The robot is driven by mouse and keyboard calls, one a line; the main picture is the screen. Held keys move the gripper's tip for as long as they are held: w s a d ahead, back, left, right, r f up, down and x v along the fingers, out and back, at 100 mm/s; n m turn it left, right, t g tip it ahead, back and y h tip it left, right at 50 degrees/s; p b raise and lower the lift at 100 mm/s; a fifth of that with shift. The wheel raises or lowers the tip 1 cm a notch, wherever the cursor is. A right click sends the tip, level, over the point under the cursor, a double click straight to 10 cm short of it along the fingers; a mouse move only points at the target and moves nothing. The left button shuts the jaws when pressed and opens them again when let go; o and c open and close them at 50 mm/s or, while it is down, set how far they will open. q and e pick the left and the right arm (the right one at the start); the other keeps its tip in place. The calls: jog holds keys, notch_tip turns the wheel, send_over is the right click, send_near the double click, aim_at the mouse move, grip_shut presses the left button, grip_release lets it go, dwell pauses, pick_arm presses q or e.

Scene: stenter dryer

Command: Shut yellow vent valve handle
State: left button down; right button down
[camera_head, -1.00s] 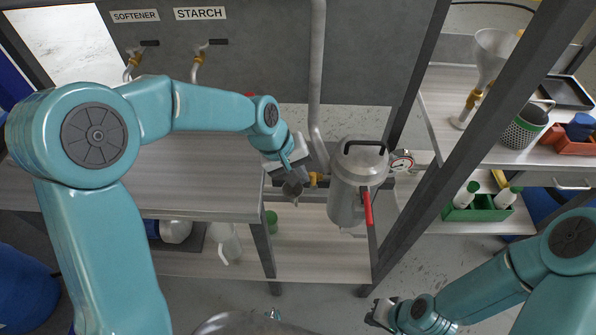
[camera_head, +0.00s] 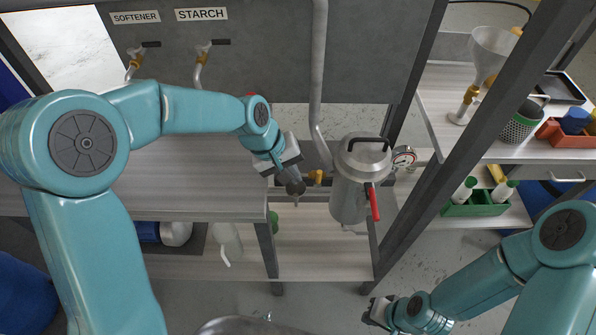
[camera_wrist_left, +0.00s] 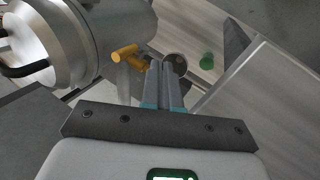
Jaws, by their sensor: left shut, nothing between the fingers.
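The yellow vent valve handle (camera_head: 317,177) is a small yellow fitting just left of the grey metal canister (camera_head: 349,200). In the left wrist view the handle (camera_wrist_left: 126,53) is a yellow bar with a rounded end, left of my fingertips. My left gripper (camera_head: 298,192) is shut and empty, just left of the handle in the head view. In the left wrist view its fingers (camera_wrist_left: 164,68) lie together, with a visible gap to the handle. My right gripper (camera_head: 372,312) is low at the bottom of the head view, away from the valve; its finger state is unclear.
The canister has a red lever (camera_head: 374,204) and a gauge (camera_head: 404,157) at its right. A vertical grey pipe (camera_head: 318,80) runs down beside it. A table (camera_head: 190,190) lies left of the gripper. A diagonal dark post (camera_head: 440,195) stands at right.

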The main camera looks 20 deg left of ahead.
pick_arm(q)
jog(key=v, duration=1)
jog(key=shift+s, duration=0.15)
jog(key=shift+d, duration=0.2)
